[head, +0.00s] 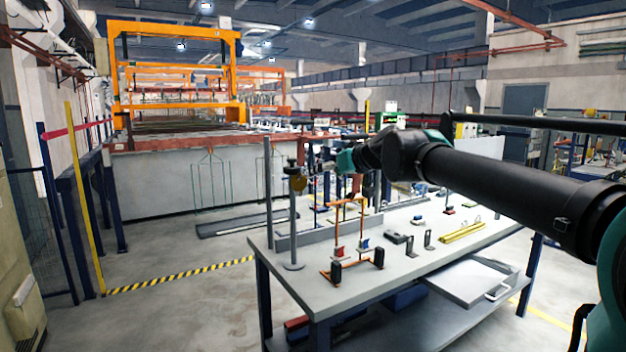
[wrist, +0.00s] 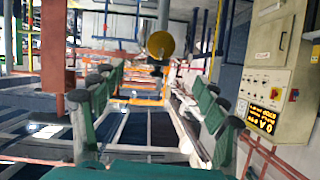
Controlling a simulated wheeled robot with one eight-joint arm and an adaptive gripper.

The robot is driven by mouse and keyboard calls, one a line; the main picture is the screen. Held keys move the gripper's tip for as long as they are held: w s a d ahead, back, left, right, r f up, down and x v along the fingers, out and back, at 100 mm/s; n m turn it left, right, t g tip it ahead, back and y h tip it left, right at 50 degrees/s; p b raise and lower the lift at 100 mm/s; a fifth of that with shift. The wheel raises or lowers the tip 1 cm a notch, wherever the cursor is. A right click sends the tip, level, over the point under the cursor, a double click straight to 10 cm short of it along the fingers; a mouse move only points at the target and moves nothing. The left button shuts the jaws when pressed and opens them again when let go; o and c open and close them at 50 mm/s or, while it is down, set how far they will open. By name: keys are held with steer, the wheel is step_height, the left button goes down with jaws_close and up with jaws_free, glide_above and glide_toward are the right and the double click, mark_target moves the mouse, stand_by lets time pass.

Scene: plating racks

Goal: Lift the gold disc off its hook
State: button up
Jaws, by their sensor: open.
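The gold disc (head: 299,183) hangs near the top of a grey post stand (head: 292,225) at the near left of the table in the head view. In the wrist view the gold disc (wrist: 160,45) is a round face near the top centre, beyond the fingertips. The hook itself is too small to make out. My gripper (head: 315,170) is just right of the disc in the head view, at about its height. In the wrist view my gripper (wrist: 156,80) is open, with green and black fingers spread left and right and nothing between them.
The table (head: 400,285) also holds an orange wire rack (head: 336,220) close right of the stand, small brackets (head: 410,246) and yellow bars (head: 462,232). A taller grey upright (head: 268,190) stands left of the post. A control cabinet (wrist: 275,70) shows right in the wrist view.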

mark_target(300, 183)
steer(key=x, duration=1.6)
steer(key=shift+a+f, duration=0.2)
steer(key=shift+a, duration=0.05)
steer(key=shift+c, duration=0.4)
steer(key=c, duration=1.2)
steer(key=o, duration=0.5)
steer(key=c, duration=0.4)
steer(key=shift+c, duration=0.2)
steer(key=shift+d+r, duration=0.1)
steer(key=shift+r, duration=0.15)
steer(key=shift+s+r, duration=0.15)
steer(key=shift+r, duration=0.1)
